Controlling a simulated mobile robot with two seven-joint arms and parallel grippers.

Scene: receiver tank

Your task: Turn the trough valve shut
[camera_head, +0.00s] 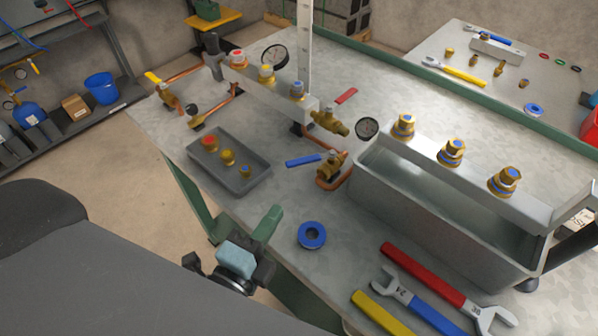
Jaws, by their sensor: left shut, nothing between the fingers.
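A metal trough (440,222) stands on the right of the bench. At its left end is a brass valve (330,167) with a blue lever (303,160) pointing left, joined to a copper pipe. Just behind it is another brass valve (328,122) with a red lever (346,96) angled up to the right. No label shows which is the trough valve. My left gripper (268,222) is at the bench's front edge, left of the blue ring and well apart from both valves. It is shut and empty. My right gripper is not in view.
A blue ring (311,235) lies on the bench. A grey tray (218,180) holds brass fittings. Red (430,275), blue (420,303) and yellow (382,312) wrenches lie in front of the trough. A round gauge (367,128) stands near the valves. Bench between ring and blue lever is clear.

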